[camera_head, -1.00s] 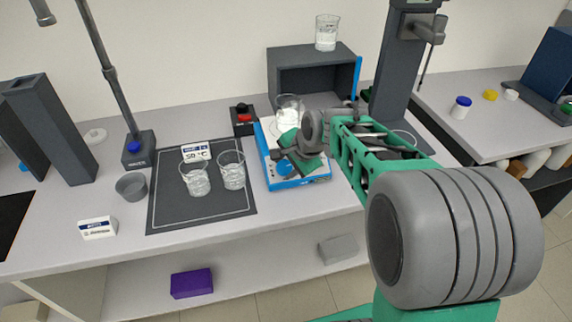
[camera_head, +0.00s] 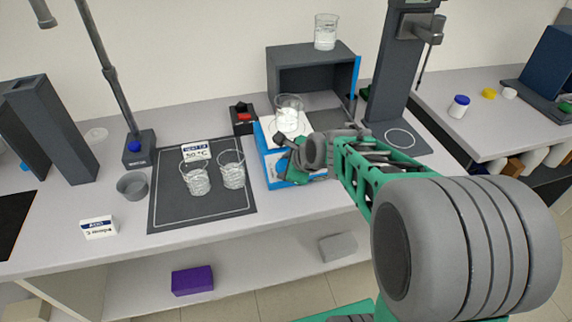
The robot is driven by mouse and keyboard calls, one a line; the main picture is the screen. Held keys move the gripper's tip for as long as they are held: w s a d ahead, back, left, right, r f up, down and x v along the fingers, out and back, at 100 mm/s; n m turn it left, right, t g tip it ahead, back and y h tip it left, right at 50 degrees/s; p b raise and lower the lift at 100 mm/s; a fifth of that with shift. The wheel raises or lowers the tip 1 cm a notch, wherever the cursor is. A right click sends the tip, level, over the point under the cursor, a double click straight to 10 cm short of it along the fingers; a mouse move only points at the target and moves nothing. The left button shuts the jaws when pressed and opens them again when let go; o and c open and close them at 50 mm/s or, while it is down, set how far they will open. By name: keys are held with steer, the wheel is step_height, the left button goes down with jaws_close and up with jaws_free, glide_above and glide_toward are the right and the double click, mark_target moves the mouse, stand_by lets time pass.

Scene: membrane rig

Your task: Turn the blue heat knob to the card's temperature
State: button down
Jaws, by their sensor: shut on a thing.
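The blue-and-white hotplate (camera_head: 270,162) stands on the bench with a glass beaker (camera_head: 289,103) on its white top. The card (camera_head: 196,153) stands at the back of the dark mat and appears to read 50 °C. My gripper (camera_head: 288,168) is at the hotplate's front face, where the blue heat knob sits, and is shut on it. The gripper and wrist hide the knob, so its pointer and setting cannot be read.
Two glass beakers (camera_head: 232,172) stand on the dark mat (camera_head: 180,213) left of the hotplate. A box with a red switch (camera_head: 243,117) is behind. A grey open cabinet (camera_head: 290,60) bears another beaker. A tall stand (camera_head: 393,75) rises at right.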

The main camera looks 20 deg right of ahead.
steer(key=shift+m, duration=0.6)
steer(key=c, duration=0.8)
jaws_free()
steer(key=v, duration=0.7)
steer(key=shift+s+d+r, duration=0.1)
steer(key=shift+s+r, duration=0.15)
steer(key=shift+s, duration=0.1)
